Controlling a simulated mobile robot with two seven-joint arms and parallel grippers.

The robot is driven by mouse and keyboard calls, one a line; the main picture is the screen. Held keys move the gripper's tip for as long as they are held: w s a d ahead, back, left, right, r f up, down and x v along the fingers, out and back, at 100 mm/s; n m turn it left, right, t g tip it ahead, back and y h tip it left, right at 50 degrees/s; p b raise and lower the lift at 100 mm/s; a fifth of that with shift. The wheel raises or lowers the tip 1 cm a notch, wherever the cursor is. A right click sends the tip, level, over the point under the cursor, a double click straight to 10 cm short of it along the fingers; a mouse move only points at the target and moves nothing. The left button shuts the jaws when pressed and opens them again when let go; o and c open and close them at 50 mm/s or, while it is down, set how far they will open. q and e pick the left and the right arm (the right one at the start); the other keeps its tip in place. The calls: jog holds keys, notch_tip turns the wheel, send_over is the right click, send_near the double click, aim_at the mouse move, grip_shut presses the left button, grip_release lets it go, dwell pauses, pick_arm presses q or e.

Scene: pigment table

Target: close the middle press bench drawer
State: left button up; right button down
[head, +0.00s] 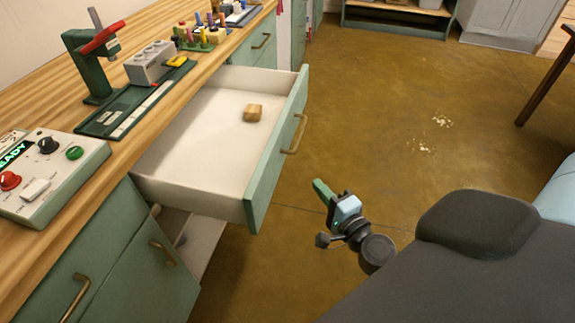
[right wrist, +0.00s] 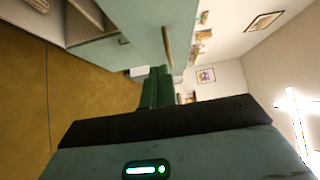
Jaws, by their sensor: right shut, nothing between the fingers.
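The middle press bench drawer (head: 203,113) is pulled well out from the bench, showing its white inside. A small wooden block (head: 252,113) lies in it. Its green front (head: 262,190) carries a brass handle (head: 296,134), and the handle also shows in the right wrist view (right wrist: 167,46). My right gripper (head: 322,192) is shut and empty, to the right of the drawer front and apart from it. In the right wrist view its green fingers (right wrist: 158,88) lie together, pointing toward the drawer front side. My left gripper is not in view.
The wooden benchtop (head: 45,215) holds a control box (head: 45,180), a green press (head: 95,65) and a peg rack (head: 203,38). Below the drawer, a green door (head: 150,275) stands beside a pale open space (head: 203,240).

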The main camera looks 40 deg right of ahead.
jog(key=w, duration=0.3)
jog(key=w+a, duration=0.1)
jog(key=w, duration=0.6)
jog(key=shift+a, duration=0.2)
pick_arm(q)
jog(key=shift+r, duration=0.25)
pick_arm(e)
jog(key=shift+w+a, duration=0.35)
jog(key=shift+w, duration=0.05)
